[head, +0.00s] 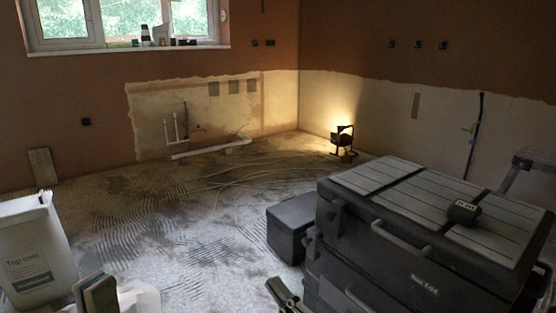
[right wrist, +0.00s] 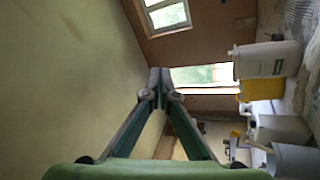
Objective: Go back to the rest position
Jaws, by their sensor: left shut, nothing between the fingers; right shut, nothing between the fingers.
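My left gripper (head: 96,292) shows at the bottom left of the head view, green and partly cut off by the lower edge. It is shut and empty, in front of a white container. My right gripper (head: 284,294) shows at the bottom middle of the head view, left of the dark toolbox and apart from other things as far as I can tell. In the right wrist view its green fingers (right wrist: 159,78) meet at the tips, with nothing between them.
A large black toolbox (head: 395,245) with a small dark device (head: 463,212) on its lid fills the right. A dark box (head: 291,228) stands beside it. A white "Top coat" container (head: 33,250) stands at left. A lit work lamp (head: 342,140) stands far back. The middle floor is open, with cables.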

